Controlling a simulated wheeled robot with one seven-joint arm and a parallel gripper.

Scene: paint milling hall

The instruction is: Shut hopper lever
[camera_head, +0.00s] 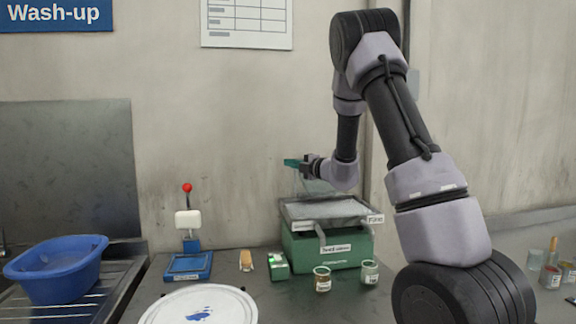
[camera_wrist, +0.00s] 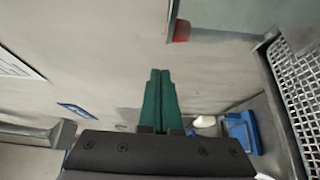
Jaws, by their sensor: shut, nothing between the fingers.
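My gripper (camera_head: 293,163) is above the left back of the green machine (camera_head: 329,247) in the head view. Its teal fingers point left. In the wrist view the gripper (camera_wrist: 160,74) shows its fingers together, with nothing between them. A short red piece (camera_wrist: 182,31) sits at the edge of a grey-green panel (camera_wrist: 245,18), ahead and right of the fingertips and apart from them. It may be the hopper lever's grip, but I cannot tell. In the head view a faint clear shape lies under my gripper. The lever cannot be made out there.
A mesh tray (camera_head: 330,209) labelled "Fine" tops the machine; its mesh shows in the wrist view (camera_wrist: 298,90). A blue-based stand (camera_head: 187,265) with a red ball (camera_head: 187,187) is left. Small jars (camera_head: 322,279) stand in front. A blue basin (camera_head: 55,270) is far left.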

